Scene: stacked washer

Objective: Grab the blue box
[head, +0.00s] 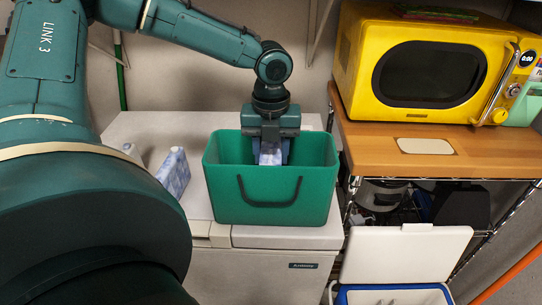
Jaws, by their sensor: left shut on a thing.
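My left gripper (271,155) points down into a green bin (268,202). It is shut on a pale blue and white box (270,152), which shows between the fingers at the bin's opening. The bin's front wall hides the lower part of this box, so I cannot tell if it touches the bottom. A similar blue and white patterned box (174,173) stands to the left of the bin on the white top. My right gripper is not in view.
The bin stands on a white chest appliance (265,240). A yellow microwave (430,70) sits on a wooden shelf (470,150) at the right. Below, a blue cooler (395,295) has its white lid (405,253) raised. My left arm covers much of the left side.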

